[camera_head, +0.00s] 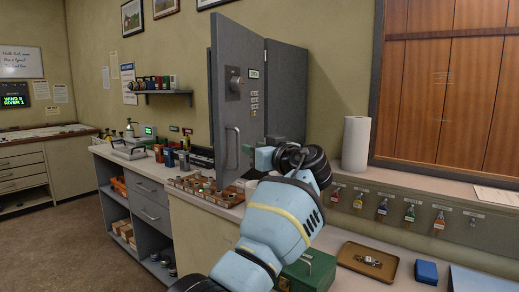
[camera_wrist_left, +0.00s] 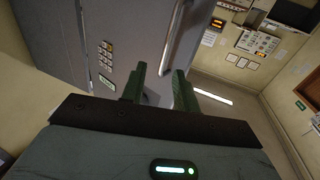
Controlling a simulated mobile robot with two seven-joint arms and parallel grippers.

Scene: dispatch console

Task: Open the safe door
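The grey safe (camera_head: 287,90) stands against the wall. Its door (camera_head: 222,65) stands swung out toward me, its near edge at the left, and hides the inside. The outer face carries a dial (camera_head: 236,84), labels and a bar handle (camera_head: 231,147) low near the free edge. My left gripper (camera_head: 250,156) is just right of the handle, on the outer-face side. In the left wrist view its two green fingers (camera_wrist_left: 158,88) are apart with nothing seen between them. The handle (camera_wrist_left: 187,38) shows beyond the fingertips, seemingly apart from them. My right gripper is not in view.
A tray of small items (camera_head: 205,192) lies on the counter below the door. A paper towel roll (camera_head: 356,145) stands right of the safe. A green box (camera_head: 308,272), a brown tray (camera_head: 345,262) and a blue box (camera_head: 426,272) are nearer me. Hanging keys line the ledge.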

